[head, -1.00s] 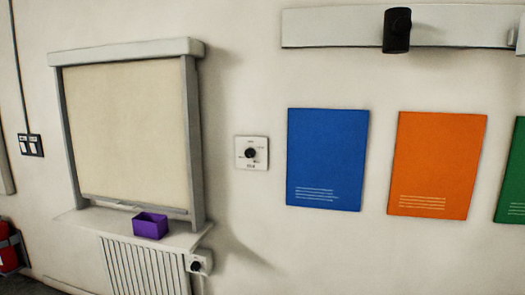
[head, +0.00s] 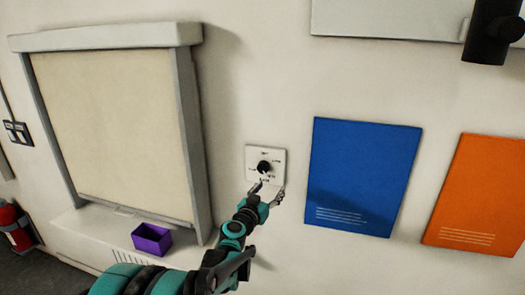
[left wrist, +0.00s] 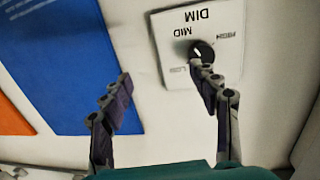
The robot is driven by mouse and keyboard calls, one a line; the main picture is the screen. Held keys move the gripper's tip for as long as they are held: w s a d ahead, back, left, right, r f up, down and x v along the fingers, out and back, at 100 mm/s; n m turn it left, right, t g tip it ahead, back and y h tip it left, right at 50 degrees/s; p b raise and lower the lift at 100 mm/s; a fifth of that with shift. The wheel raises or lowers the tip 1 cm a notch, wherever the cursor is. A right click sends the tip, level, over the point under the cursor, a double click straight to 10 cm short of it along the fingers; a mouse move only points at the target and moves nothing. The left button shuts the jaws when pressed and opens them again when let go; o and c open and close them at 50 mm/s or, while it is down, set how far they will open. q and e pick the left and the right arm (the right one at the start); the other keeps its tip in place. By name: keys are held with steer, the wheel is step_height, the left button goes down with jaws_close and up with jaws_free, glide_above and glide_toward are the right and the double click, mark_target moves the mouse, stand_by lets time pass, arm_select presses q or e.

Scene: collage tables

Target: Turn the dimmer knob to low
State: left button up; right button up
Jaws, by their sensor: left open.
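The dimmer is a white wall plate (head: 252,153) with a round black knob (head: 264,168). In the left wrist view the plate (left wrist: 170,38) appears upside down, with DIM, MID, HIGH and LOW lettering around the knob (left wrist: 203,49). A pale mark shows on the knob, but its exact setting is hard to tell. My left gripper (head: 269,188) is open and empty, just below the knob in the head view. In the left wrist view (left wrist: 160,75), the right-hand fingertip overlaps the knob's lower edge; contact cannot be told. The other finger is off to the left. My right gripper is not in view.
A window with a lowered blind (head: 115,125) is left of the dimmer, with a purple box (head: 152,239) on its sill. Blue (head: 362,170) and orange (head: 475,195) posters hang to the right. A black cylinder (head: 490,30) juts out at upper right.

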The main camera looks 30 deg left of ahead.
arm_select(q)
steer(key=n+y+p, duration=0.1)
steer(key=y, duration=0.1)
glide_toward(262, 170)
steer(key=d+x, duration=0.1)
steer(key=x, duration=0.9)
steer(key=shift+s+a, duration=0.1)
steer(key=shift+a, duration=0.3)
steer(key=c, duration=1.2)
